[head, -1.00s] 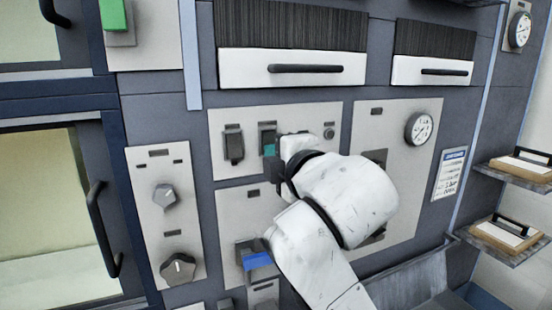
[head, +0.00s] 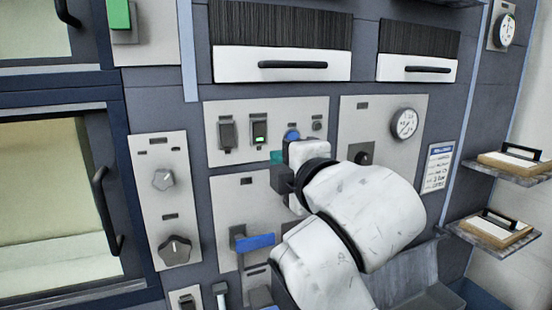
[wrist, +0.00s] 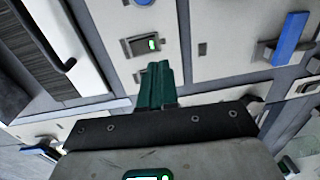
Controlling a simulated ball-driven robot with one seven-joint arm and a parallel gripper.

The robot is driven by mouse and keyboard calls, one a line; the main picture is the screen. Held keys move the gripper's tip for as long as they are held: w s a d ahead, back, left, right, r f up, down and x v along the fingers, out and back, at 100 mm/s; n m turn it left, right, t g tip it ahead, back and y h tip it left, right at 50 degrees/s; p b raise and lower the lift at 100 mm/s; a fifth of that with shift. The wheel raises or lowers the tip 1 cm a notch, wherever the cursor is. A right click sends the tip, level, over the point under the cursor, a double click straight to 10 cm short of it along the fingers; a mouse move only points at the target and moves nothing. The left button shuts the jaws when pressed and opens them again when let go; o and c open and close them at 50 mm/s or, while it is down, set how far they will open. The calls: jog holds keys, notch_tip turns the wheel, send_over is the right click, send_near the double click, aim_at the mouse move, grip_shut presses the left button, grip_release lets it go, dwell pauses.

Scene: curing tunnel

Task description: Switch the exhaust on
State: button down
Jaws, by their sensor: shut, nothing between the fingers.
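Two dark rocker switches sit side by side on the upper grey panel (head: 212,105) in the head view. The left switch (head: 227,133) shows no light. The right switch (head: 259,132) shows a lit green lamp, also seen on this switch in the wrist view (wrist: 143,46). The panel labels are too small to read, so I cannot tell by name which is the exhaust. My gripper (head: 277,157) has green fingers pressed together, empty, just below and right of the lit switch. In the wrist view the shut fingers (wrist: 157,80) point toward that switch and look apart from it.
A blue round button (head: 292,134) is right of the switches, close above my gripper. A blue lever (head: 254,243) sticks out below. A gauge (head: 404,123) and dark knob (head: 361,154) are at right.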

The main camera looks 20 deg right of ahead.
jog(key=s, duration=0.2)
jog(key=s+b, duration=0.1)
jog(key=s+f, duration=0.1)
jog(key=s, duration=0.1)
jog(key=shift+s, duration=0.35)
jog(key=s+d+f+m+g, duration=0.1)
jog(key=s+f+m+g, duration=0.2)
jog(key=f, duration=0.7)
jog(key=s+d+f+m+g, duration=0.15)
jog(key=f+m, duration=0.25)
jog(key=f, duration=0.7)
jog(key=s+d+f+m+g, duration=0.15)
jog(key=f+m+g, duration=0.25)
jog(key=f, duration=0.6)
jog(key=s+d+f+m+g, duration=0.2)
jog(key=s+f+m+g, duration=0.2)
jog(key=s+f, duration=0.6)
jog(key=s+d+f+m+g, duration=0.2)
jog(key=s+f+m+g, duration=0.1)
jog(key=s+f, duration=0.8)
jog(key=s, duration=0.2)
jog(key=shift+s+d+m+g, duration=0.2)
jog(key=shift+s+m+g, duration=0.15)
jog(key=shift+s+m, duration=0.05)
jog(key=shift+f, duration=0.1)
